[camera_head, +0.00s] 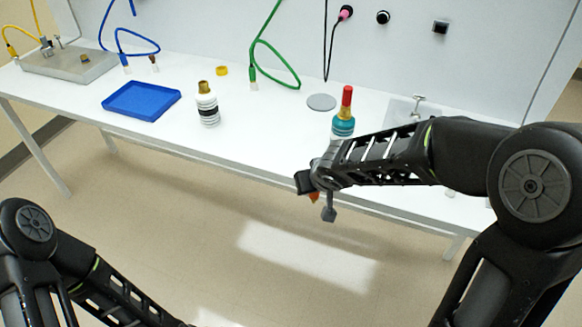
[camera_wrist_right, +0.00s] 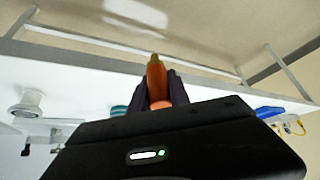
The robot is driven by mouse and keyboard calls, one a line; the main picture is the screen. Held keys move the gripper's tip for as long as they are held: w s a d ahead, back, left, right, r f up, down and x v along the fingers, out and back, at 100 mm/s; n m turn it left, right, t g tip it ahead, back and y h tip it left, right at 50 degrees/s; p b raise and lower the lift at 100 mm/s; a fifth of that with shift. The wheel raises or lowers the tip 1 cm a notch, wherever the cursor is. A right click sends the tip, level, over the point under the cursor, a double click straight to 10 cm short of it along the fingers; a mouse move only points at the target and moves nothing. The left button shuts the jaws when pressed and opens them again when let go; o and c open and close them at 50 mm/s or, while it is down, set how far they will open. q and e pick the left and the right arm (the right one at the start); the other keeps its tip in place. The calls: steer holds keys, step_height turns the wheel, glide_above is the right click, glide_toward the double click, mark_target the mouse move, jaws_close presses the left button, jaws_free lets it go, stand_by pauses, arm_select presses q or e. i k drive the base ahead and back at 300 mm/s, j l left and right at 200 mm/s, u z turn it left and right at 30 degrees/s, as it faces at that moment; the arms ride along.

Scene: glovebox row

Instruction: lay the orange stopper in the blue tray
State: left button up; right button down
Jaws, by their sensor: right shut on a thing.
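The orange stopper (camera_wrist_right: 157,82) is held between the two dark fingers of my right gripper (camera_wrist_right: 161,92) in the right wrist view. In the head view only a small orange bit of it (camera_head: 313,197) shows under my right gripper (camera_head: 316,192), which hangs at the table's front edge. The blue tray (camera_head: 141,101) lies empty on the table's left part, well left of this gripper. Its blue edge also shows in the right wrist view (camera_wrist_right: 269,112). My left arm is at the bottom left of the head view; its gripper is out of frame.
A yellow ring (camera_head: 221,71) and a grey disc (camera_head: 321,102) lie farther back. Blue and green hoses hang along the wall.

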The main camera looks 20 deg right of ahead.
mark_target(152, 97)
steer(key=i+j+u, duration=0.2)
steer(key=u, duration=0.3)
steer(key=i+j+u, duration=0.1)
steer(key=u, duration=0.4)
steer(key=i+u, duration=0.1)
steer(key=i, duration=0.5)
steer(key=i+l+u, duration=0.15)
steer(key=i, duration=0.45)
